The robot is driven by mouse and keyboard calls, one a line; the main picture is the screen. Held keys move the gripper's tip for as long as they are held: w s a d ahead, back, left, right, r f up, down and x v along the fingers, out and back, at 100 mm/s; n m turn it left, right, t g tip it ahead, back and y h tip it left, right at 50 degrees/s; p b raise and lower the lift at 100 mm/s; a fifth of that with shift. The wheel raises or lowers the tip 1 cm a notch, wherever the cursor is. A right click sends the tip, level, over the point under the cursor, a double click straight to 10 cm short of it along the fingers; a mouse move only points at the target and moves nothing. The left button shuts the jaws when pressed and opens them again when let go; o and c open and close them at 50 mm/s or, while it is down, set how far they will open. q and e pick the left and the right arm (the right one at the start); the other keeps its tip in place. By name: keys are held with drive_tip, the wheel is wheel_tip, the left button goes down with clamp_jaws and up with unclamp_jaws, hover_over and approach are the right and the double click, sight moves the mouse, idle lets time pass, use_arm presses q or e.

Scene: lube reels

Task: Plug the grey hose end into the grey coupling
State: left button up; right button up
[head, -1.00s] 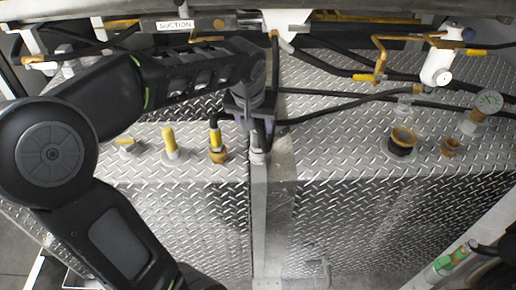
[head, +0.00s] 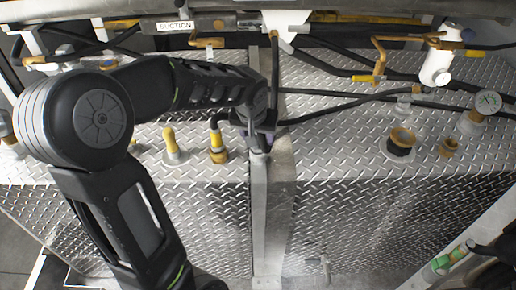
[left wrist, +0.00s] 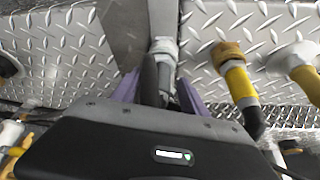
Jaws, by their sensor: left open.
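My left gripper (head: 259,133) is at the top edge of the tread-plate tanks, at the seam between them. Its purple fingers are apart in the left wrist view (left wrist: 158,88). A dark grey hose end (left wrist: 149,78) shows between the fingers, beside or against a light grey fitting. That fitting, which looks like the grey coupling (left wrist: 164,47), stands on the plate just beyond the fingertips. In the head view the grey coupling (head: 259,152) is mostly hidden below the gripper. I cannot tell whether the hose end is seated in it. My right gripper is not in view.
A yellow hose end on a brass coupling (head: 217,150) stands close left of the gripper, with a yellow-capped fitting (head: 171,145) farther left. Black hoses (head: 340,108) cross to the right.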

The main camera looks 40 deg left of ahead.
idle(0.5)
use_arm(q)
clamp_jaws()
idle(0.3)
idle(1.0)
